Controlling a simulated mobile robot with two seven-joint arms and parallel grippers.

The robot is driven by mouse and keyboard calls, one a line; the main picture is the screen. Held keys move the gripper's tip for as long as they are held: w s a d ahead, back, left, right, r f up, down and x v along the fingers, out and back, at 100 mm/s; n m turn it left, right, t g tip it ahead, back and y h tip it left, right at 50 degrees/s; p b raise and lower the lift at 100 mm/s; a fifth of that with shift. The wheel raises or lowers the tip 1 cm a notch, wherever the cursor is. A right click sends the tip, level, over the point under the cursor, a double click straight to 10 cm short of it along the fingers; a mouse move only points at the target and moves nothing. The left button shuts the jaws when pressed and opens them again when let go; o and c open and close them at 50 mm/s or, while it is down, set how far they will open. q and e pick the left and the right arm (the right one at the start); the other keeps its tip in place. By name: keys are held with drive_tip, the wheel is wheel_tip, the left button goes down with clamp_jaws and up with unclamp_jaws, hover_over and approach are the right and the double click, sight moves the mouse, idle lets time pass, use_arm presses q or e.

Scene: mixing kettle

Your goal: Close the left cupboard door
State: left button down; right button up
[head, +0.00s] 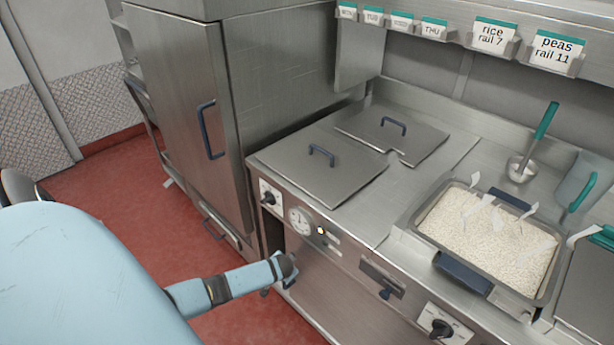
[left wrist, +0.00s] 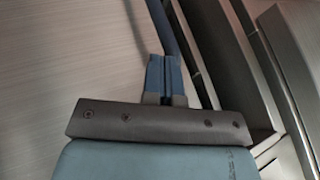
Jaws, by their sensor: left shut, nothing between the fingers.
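My left arm reaches from the lower left in the head view to the front of the steel kettle unit. My left gripper (head: 290,281) is low beside the unit's left front corner. In the left wrist view its blue fingers (left wrist: 164,80) are together and empty, in front of a brushed steel panel (left wrist: 70,55), which looks like the left cupboard door. A blue bar handle (left wrist: 162,25) runs up just beyond the fingertips; I cannot tell whether they touch it. In the head view the arm hides part of the cupboard front, and how far the door stands open is unclear. My right gripper is out of view.
A tall steel cabinet (head: 180,95) with a blue handle stands to the left. The counter holds two steel lids (head: 318,165) and a rice-filled pan (head: 490,235). A dial and knobs line its front. Red floor (head: 110,185) is open on the left.

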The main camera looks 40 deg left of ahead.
use_arm(q)
drive_tip(key=a+b, duration=0.1)
drive_tip(key=a, duration=1.1)
drive_tip(key=shift+w+a, duration=0.15)
drive_tip(key=shift+w, duration=0.1)
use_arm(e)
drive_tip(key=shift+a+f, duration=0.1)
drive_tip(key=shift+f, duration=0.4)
use_arm(q)
drive_tip(key=shift+a+r, duration=0.1)
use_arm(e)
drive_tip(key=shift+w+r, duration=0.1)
